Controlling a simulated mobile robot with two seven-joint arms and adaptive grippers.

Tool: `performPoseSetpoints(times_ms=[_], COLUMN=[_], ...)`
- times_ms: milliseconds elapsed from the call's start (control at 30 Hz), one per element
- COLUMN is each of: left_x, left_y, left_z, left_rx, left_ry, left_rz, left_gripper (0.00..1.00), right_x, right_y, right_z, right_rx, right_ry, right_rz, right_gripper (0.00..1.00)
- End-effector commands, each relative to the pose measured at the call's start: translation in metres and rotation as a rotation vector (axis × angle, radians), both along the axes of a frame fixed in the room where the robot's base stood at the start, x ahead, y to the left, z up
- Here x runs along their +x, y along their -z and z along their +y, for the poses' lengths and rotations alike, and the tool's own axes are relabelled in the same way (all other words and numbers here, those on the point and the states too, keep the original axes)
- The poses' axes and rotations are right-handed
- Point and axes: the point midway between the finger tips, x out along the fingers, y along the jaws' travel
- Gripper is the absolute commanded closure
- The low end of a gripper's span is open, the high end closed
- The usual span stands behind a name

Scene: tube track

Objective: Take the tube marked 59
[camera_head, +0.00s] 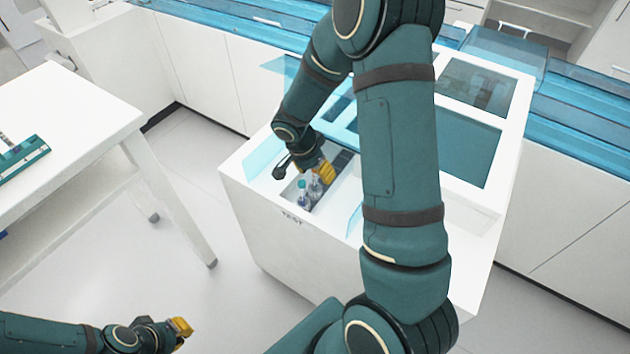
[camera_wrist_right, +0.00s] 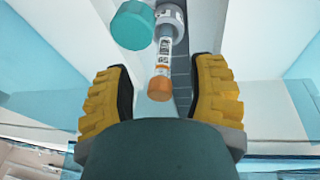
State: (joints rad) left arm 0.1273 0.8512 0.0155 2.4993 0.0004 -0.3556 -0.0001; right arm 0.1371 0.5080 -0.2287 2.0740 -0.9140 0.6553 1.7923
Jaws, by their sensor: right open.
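A tube with an orange end (camera_wrist_right: 159,88) and a white printed label lies in line between the fingers of my right gripper (camera_wrist_right: 166,92) in the right wrist view. The gripper is open, with one yellow finger on each side and a gap to the tube. The label's number is too small to read, so I cannot tell whether it is 59. In the head view my right gripper (camera_head: 324,173) is over a compartment holding small tubes (camera_head: 303,196). My left gripper (camera_head: 181,329) is low at the left, away from the box; its jaw opening is unclear.
The white box (camera_head: 262,226) marked TEST has open blue transparent flaps (camera_head: 262,158) around the compartment. A teal cap (camera_wrist_right: 132,25) is beside the tube in the wrist view. A white table (camera_head: 85,120) stands at the left, with clear floor between it and the box.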

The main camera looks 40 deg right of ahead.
Motion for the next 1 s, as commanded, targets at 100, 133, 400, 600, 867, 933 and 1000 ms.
performPoseSetpoints(times_ms=[100, 133, 400, 600, 867, 933, 1000], left_x=[0.0, 0.0, 0.0, 0.0, 0.0, -0.001, -0.001], left_y=[-0.001, -0.001, -0.001, -0.001, -0.002, -0.003, -0.005], left_z=[0.0, 0.0, 0.0, 0.0, 0.0, 0.0, 0.0], left_rx=[0.0, 0.0, 0.0, 0.0, 0.0, 0.0, 0.0], left_ry=[0.0, 0.0, 0.0, 0.0, 0.0, 0.0, 0.001], left_rz=[0.0, 0.0, 0.0, 0.0, 0.0, 0.001, 0.002], left_gripper=[1.0, 1.0, 1.0, 1.0, 1.0, 1.0, 1.0], right_x=[0.0, 0.0, 0.0, 0.0, 0.0, 0.0, 0.001], right_y=[-0.001, -0.001, -0.001, -0.001, -0.006, -0.011, -0.019], right_z=[0.0, 0.0, 0.0, 0.0, 0.0, 0.0, 0.0], right_rx=[0.0, 0.0, 0.0, 0.0, -0.001, -0.001, -0.002], right_ry=[0.0, 0.0, 0.0, 0.0, 0.0, 0.001, 0.001], right_rz=[-0.001, -0.001, -0.001, -0.001, -0.001, -0.001, -0.003], right_gripper=[0.44, 0.44, 1.0, 1.0, 1.0, 1.0, 1.0])
